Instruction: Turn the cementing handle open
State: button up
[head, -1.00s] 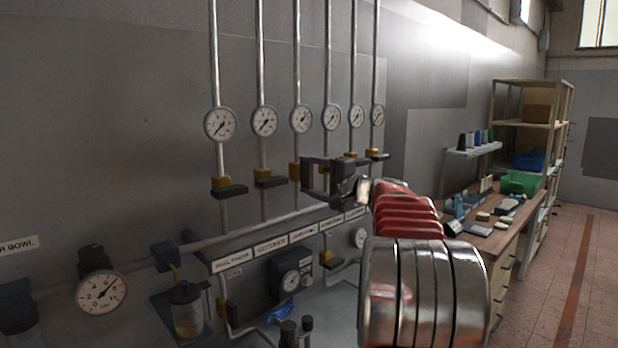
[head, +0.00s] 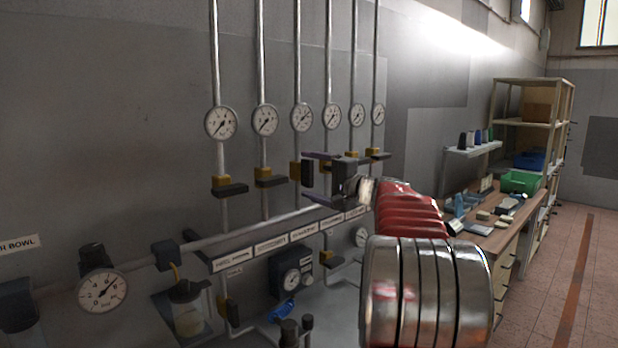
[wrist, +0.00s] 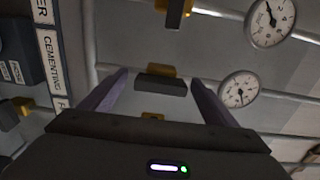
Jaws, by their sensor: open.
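The cementing handle (head: 307,173) is a dark block on a yellow valve body on the third pipe from the left. It stands upright, in line with its pipe, while the neighbouring handles lie across theirs. In the wrist view the dark handle (wrist: 161,86) shows between the fingers, lengthwise along the pipe. My gripper (head: 305,176) is open, one finger above and one below the handle; the fingers look apart from it. The wrist view also shows my gripper (wrist: 160,77) with a gap at both handle ends. The CEMENTING label (wrist: 50,60) is at left there.
Neighbouring valves (head: 268,178) stand close on both sides, each below a round gauge (head: 265,120). A horizontal pipe (head: 260,226) and a row of labels run below. A workbench (head: 505,240) and a shelf rack (head: 530,125) stand at the right.

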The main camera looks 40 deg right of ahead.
jog(key=s, duration=1.3)
jog(key=shift+d, duration=0.2)
jog(key=shift+s, duration=0.1)
notch_tip(320, 180, down, 11)
jog(key=s+a+g, duration=0.2)
jog(key=g, duration=0.2)
jog(key=s+a+f+n+g+y, duration=0.1)
jog(key=s+a+f+n+g, duration=0.15)
jog(key=a+f, duration=0.35)
jog(key=s+a+f+n+g, duration=0.1)
jog(key=a+f+g, duration=0.3)
jog(key=a, duration=0.5)
jog(key=s+a+f+n, duration=0.1)
jog(key=s+a+n, duration=0.3)
jog(key=a, duration=0.5)
jog(key=s+a+f+n+g+h, duration=0.1)
jog(key=s+a+n, duration=0.3)
jog(key=a, duration=0.5)
jog(key=s+a+f+n+g, duration=0.1)
jog(key=s+a+f+n, duration=0.2)
jog(key=a, duration=0.6)
jog(key=s+n, duration=0.2)
jog(key=n, duration=0.1)
jog(key=shift+a+f+h, duration=0.2)
jog(key=shift+a+h, duration=0.05)
jog(key=shift+h, duration=0.05)
